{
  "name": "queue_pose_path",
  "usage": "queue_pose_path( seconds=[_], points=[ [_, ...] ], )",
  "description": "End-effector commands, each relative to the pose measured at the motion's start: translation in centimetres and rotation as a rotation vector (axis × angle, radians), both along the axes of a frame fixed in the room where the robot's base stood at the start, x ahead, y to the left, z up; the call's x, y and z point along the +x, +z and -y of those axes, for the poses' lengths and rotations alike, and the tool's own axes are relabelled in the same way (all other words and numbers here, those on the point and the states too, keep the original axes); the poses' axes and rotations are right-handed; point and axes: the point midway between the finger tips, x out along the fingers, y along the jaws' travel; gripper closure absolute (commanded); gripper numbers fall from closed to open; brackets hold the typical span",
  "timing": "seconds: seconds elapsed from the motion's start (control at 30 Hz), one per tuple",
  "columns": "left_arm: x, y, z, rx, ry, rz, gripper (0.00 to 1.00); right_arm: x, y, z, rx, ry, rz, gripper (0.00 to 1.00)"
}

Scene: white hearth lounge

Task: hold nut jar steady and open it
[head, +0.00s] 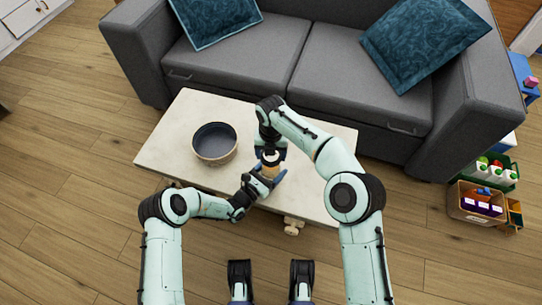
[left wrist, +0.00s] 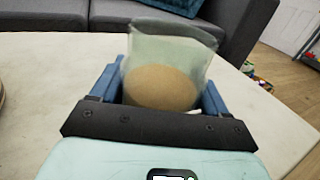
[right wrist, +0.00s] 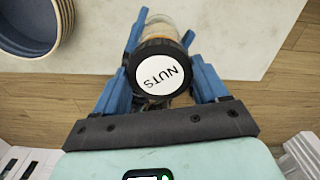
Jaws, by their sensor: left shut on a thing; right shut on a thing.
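The nut jar (left wrist: 163,75) is clear glass, partly filled with tan nuts, and stands upright between the blue fingers of my left gripper (left wrist: 163,90). In the left wrist view no lid sits on its rim. In the head view my left gripper (head: 268,180) holds the jar over the front of the table. The black lid (right wrist: 160,75), with a white NUTS label, is between the fingers of my right gripper (right wrist: 163,75), which points down from above. The lid hides part of the jar in the right wrist view. The gap between lid and rim is hard to judge.
A dark-lined round bowl (head: 215,143) stands on the pale table (head: 165,140), left of the jar. A grey sofa (head: 235,75) with teal cushions is close behind the table. Bins with small goods (head: 480,200) stand at the right. The table's right part is clear.

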Motion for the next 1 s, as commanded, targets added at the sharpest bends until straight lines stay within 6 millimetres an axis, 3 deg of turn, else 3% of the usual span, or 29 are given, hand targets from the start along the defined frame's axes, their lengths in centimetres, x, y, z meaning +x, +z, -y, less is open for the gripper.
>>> queue_pose_path(
  seconds=[0.1, 0.3, 0.33, 0.4, 0.73, 1.0],
  points=[
    [0.0, 0.0, 0.0, 0.000, 0.000, 0.001, 1.00, 0.0, 1.2, -0.1, 0.000, 0.000, 0.000, 0.64],
    [0.0, 0.0, 0.0, 0.000, 0.000, 0.001, 1.00, 0.0, 1.4, 0.0, 0.000, 0.000, -0.001, 0.64],
    [0.0, 0.0, 0.0, 0.000, 0.000, 0.001, 0.22, 0.0, 1.4, 0.0, 0.000, 0.000, -0.001, 0.64],
    [0.0, 0.0, 0.0, -0.001, 0.000, 0.001, 0.00, 0.0, 1.3, 0.0, 0.000, 0.000, -0.001, 0.64],
    [-0.5, 0.0, -0.5, 0.001, 0.001, -0.001, 0.00, -0.1, 1.6, 0.0, 0.000, 0.000, 0.000, 0.64],
    [-4.4, 0.2, -3.9, 0.001, 0.004, -0.004, 0.00, -0.3, 3.6, 0.0, 0.000, 0.000, 0.005, 0.64]
  ],
)
